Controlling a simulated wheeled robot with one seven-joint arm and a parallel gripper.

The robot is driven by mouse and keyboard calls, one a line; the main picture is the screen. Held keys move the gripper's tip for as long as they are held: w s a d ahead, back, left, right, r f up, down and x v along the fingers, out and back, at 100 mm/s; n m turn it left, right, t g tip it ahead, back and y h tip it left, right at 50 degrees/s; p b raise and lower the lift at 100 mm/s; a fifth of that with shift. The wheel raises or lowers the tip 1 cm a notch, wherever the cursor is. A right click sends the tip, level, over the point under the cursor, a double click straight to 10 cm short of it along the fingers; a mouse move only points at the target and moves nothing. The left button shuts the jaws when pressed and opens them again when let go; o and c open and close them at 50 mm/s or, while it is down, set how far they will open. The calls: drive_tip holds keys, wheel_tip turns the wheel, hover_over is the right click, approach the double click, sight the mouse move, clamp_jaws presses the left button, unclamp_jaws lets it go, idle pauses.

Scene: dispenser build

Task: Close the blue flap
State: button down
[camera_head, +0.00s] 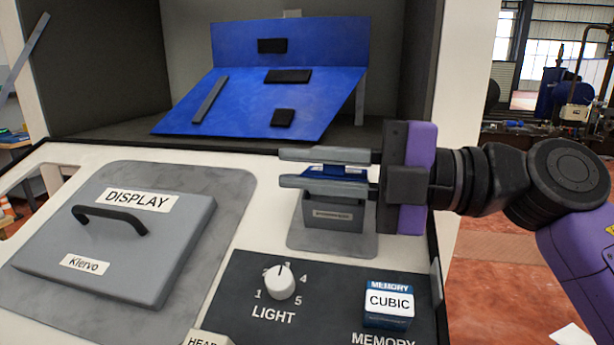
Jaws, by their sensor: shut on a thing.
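A small blue flap (338,171) shows at the top of a grey box (334,214) standing on a grey plate, right of centre. My gripper (292,168) reaches in from the right with its two flat grey fingers level, one above the other. The fingers are shut on the blue flap, just above the box. Much of the flap is hidden by the fingers, so its exact angle and hinge cannot be told.
A grey lid marked DISPLAY (120,236) with a black handle lies at left. A white LIGHT knob (280,282) and a blue MEMORY CUBIC block (388,305) sit in front. A large bent blue panel (262,104) stands behind in the recess.

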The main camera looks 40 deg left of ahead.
drive_tip(key=shift+f+n+b, duration=0.25)
drive_tip(key=shift+n+b, duration=0.1)
drive_tip(key=shift+n, duration=0.15)
drive_tip(key=c, duration=1.4)
unclamp_jaws()
drive_tip(key=shift+d, duration=0.1)
drive_tip(key=shift+c, duration=0.2)
drive_tip(key=shift+s+f, duration=0.1)
drive_tip(key=shift+f, duration=0.05)
